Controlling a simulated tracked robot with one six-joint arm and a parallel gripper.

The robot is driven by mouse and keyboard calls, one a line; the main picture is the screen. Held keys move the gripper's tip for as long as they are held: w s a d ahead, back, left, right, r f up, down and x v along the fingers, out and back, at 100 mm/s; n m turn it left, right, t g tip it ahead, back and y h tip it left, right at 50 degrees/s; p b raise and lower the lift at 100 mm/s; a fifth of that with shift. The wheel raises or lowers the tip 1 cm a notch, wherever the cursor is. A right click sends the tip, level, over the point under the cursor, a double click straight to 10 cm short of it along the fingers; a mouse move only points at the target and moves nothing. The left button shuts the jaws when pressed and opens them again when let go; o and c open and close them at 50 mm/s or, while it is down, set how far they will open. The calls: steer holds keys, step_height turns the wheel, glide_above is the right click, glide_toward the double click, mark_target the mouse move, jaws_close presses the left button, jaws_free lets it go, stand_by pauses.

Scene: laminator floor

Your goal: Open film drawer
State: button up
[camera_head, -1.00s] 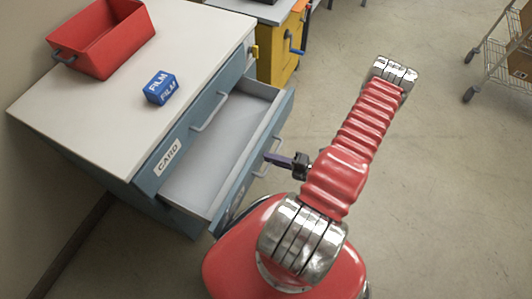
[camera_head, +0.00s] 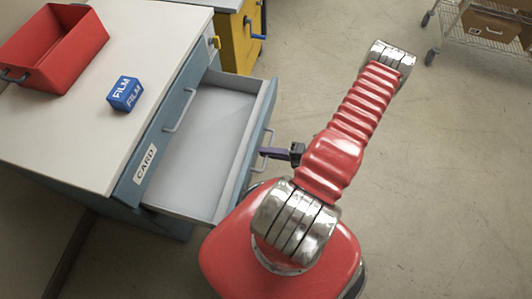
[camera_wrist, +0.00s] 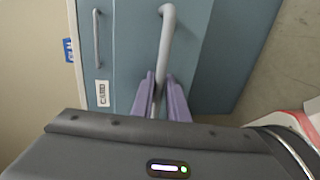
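The blue-grey cabinet has an upper drawer labelled CARD (camera_head: 146,163), which is closed. Below it, a drawer (camera_head: 212,135) stands well open with its pale interior empty; any label on its front is hidden in the head view. Its bar handle (camera_wrist: 166,35) shows in the wrist view, running down between my purple fingers. My gripper (camera_wrist: 160,88) is closed around that handle; in the head view my gripper (camera_head: 268,153) is at the open drawer's front. A blue box marked FILM (camera_head: 124,94) sits on the cabinet top.
A red open bin (camera_head: 58,50) stands on the white cabinet top (camera_head: 90,135). A yellow cabinet (camera_head: 238,40) stands behind. A wire cart (camera_head: 480,30) with cardboard boxes is at the far right. The floor right of my arm is clear.

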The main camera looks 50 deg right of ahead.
steer(key=shift+o, duration=0.5)
steer(key=shift+d, duration=0.1)
steer(key=v, duration=1.3)
steer(key=shift+s, duration=0.35)
steer(key=shift+d, duration=0.1)
